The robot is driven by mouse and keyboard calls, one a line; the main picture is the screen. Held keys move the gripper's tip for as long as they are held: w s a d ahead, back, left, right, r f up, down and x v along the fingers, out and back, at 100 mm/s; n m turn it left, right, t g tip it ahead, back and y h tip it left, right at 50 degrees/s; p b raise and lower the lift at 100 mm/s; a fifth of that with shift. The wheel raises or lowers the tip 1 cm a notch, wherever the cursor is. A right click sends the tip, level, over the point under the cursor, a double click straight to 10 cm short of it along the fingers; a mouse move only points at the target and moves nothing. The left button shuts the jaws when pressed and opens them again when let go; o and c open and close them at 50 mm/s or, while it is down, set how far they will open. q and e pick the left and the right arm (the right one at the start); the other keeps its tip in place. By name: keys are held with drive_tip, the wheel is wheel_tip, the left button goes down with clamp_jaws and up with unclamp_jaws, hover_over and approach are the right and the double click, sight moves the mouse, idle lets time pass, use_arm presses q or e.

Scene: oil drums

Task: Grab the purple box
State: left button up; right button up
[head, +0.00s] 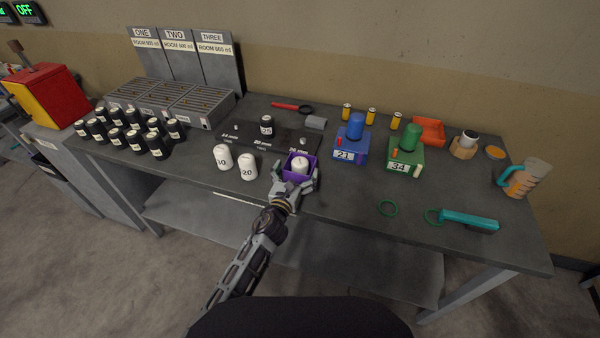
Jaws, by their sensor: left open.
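The small purple box (288,173) is open at the top and stands near the front edge of the dark table, left of the blue device. A white rounded piece (300,165) sits inside it. My left gripper (293,183) is open at the front of the purple box, with its fingers to the left and right of the box. Whether the fingers touch the box walls cannot be told. The lower front of the box is partly hidden by the gripper. My right gripper is not in view.
Two white bottles (222,157) stand just left of the box. A blue device (351,145) and a green device (405,156) stand to its right. Several black bottles (132,140) stand at the left. A green ring (388,208) and a teal tool (470,221) lie at the front right.

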use_arm(q)
drive_tip(key=shift+x, duration=1.65)
drive_tip(key=shift+r, duration=0.1)
drive_tip(key=c, duration=0.9)
